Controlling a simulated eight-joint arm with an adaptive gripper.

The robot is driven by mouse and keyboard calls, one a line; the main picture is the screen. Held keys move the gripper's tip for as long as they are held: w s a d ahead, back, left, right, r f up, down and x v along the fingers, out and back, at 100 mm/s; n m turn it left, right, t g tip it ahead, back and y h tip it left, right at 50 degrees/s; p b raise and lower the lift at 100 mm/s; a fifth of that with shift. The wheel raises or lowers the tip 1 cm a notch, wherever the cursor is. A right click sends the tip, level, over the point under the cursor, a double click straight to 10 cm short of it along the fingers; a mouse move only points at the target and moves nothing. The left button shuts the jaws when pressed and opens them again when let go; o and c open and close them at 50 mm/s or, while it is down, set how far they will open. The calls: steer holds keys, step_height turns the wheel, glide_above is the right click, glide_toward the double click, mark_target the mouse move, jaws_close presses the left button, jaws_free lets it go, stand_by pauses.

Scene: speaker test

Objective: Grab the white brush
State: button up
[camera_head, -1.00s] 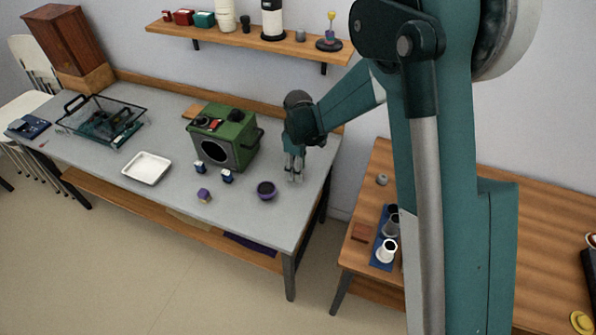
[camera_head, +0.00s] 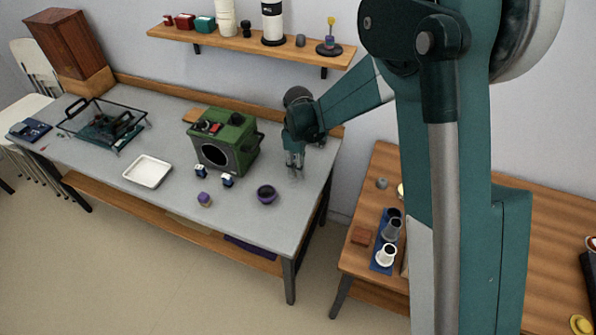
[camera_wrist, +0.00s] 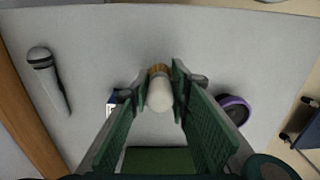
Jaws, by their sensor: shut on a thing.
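The white brush (camera_wrist: 160,94) shows end-on in the wrist view, with a rounded white end and brown bristles beyond it. My gripper (camera_wrist: 164,80) is shut on it, one green finger on each side. In the head view my gripper (camera_head: 295,161) is low over the right end of the grey table (camera_head: 245,215), right of the green box-shaped device. I cannot make out the brush in the head view. Whether it touches the tabletop is unclear.
The green device (camera_head: 226,141) stands close left of my gripper. A microphone-like thing (camera_wrist: 46,76) lies on the table in the wrist view. A wall shelf (camera_head: 250,45) hangs above.

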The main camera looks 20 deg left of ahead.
steer(key=shift+r+p, duration=0.55)
steer(key=shift+r, duration=3)
